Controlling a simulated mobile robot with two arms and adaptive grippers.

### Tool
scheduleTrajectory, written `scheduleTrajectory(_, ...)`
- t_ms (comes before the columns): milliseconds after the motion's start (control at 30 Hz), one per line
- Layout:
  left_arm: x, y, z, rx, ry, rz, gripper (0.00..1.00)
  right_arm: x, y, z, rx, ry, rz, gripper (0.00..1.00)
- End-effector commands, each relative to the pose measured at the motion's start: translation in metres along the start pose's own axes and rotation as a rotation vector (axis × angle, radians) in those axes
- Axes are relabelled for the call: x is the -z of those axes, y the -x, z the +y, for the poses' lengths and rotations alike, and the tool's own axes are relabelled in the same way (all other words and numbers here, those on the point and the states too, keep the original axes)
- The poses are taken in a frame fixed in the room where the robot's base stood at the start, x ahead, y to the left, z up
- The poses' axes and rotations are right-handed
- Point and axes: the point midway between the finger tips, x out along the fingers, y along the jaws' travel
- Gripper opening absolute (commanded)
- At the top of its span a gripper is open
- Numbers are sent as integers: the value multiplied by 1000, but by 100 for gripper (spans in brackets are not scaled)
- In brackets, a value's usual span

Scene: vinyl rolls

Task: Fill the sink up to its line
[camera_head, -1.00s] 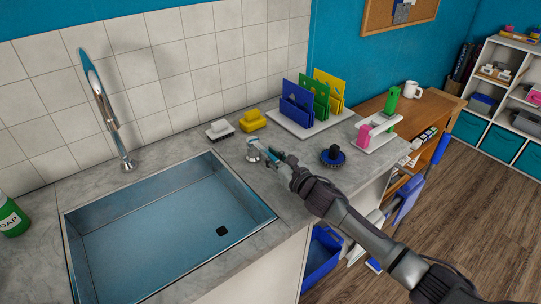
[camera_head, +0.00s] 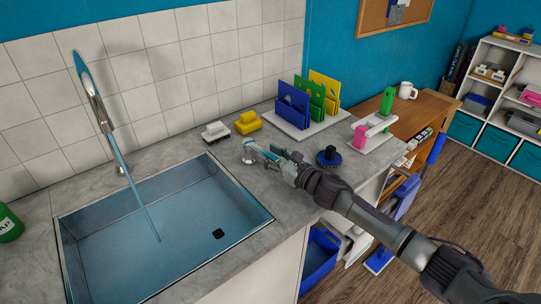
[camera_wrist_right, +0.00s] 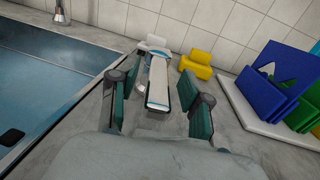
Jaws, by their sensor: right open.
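I cannot make out a fill line or any depth of water. The chrome tap (camera_head: 94,92) stands behind it, and a thin water stream (camera_head: 134,190) falls into the basin. A tap lever (camera_wrist_right: 158,82), silvery with blue edges, stands right of the sink. My right gripper (camera_head: 268,154) is at the lever, its fingers open on either side of it in the wrist view (camera_wrist_right: 158,108). My left gripper is out of view.
A white brush (camera_head: 216,132) and a yellow brush (camera_head: 248,123) lie behind the lever. A rack (camera_head: 304,131) with coloured boards and a round dark-blue brush (camera_head: 329,157) stand to the right. A green soap bottle (camera_head: 9,224) stands at far left.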

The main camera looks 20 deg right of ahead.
Motion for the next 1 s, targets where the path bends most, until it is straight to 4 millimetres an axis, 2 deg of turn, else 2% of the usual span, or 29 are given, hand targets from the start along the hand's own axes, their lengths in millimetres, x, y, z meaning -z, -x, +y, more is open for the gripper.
scheduleTrajectory(167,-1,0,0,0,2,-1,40,2,11,0,0,-1,2,48)
scheduleTrajectory(500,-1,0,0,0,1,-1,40,3,79,0,1,-2,4,48)
scheduleTrajectory(700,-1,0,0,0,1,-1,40,2,108,0,0,-1,2,48)
scheduleTrajectory(1000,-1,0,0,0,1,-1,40,0,120,0,0,-1,0,48)
